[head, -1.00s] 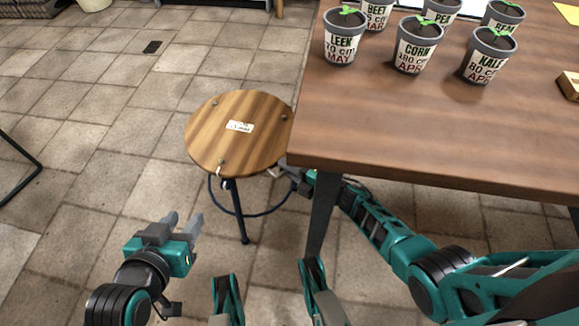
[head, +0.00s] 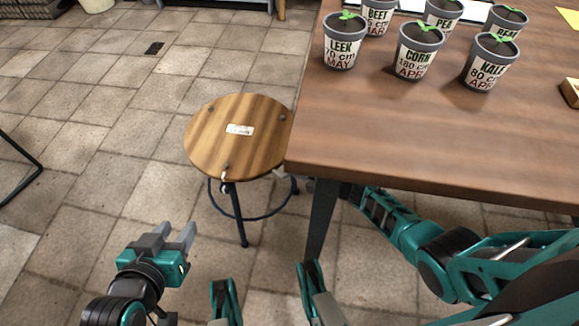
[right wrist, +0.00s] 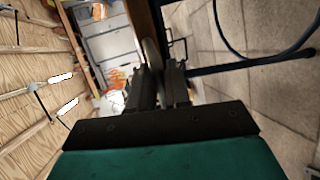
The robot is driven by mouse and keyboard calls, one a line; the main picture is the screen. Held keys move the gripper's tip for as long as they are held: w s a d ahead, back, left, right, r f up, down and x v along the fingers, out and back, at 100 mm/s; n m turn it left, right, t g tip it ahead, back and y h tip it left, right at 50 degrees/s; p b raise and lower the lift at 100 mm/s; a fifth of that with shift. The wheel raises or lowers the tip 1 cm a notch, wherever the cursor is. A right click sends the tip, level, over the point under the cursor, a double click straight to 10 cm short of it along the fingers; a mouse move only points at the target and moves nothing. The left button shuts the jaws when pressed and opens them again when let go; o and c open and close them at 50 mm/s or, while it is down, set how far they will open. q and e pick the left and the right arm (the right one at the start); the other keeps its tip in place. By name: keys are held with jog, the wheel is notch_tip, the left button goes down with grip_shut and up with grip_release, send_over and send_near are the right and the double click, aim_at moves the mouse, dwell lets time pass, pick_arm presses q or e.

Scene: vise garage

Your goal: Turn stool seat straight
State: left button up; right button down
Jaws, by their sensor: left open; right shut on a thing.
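The stool has a round, striped wooden seat (head: 225,158) with bolts and a white label (head: 240,129) near its middle. It stands upright on dark legs (head: 239,216) with a blue ring, just left of the table. My left gripper (head: 179,231) is open and empty, in front of and left of the stool. My right gripper (right wrist: 153,62) is shut on a grey thing in the right wrist view. I cannot tell which part this is. In the head view the table corner hides that gripper; its arm reaches in beneath the table edge near the stool's right side.
A brown wooden table (head: 400,135) fills the right side, its corner close to the seat. Several labelled plant pots stand on it, such as the leek pot (head: 344,44). A table leg (head: 321,215) stands right of the stool. Tiled floor (head: 100,140) lies open on the left.

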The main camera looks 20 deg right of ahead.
pick_arm(q)
jog(key=shift+w+r, duration=0.1)
jog(key=shift+w, duration=0.1)
pick_arm(e)
jog(key=c, duration=1.2)
grip_release()
pick_arm(q)
jog(key=r+p, duration=0.1)
jog(key=p, duration=0.1)
jog(key=a+p, duration=0.1)
jog(key=p, duration=0.1)
jog(key=shift+s+a+r, duration=0.15)
jog(key=shift+s+r, duration=0.15)
jog(key=shift+r, duration=0.1)
pick_arm(e)
jog(key=v, duration=1.3)
jog(key=shift+a, duration=0.1)
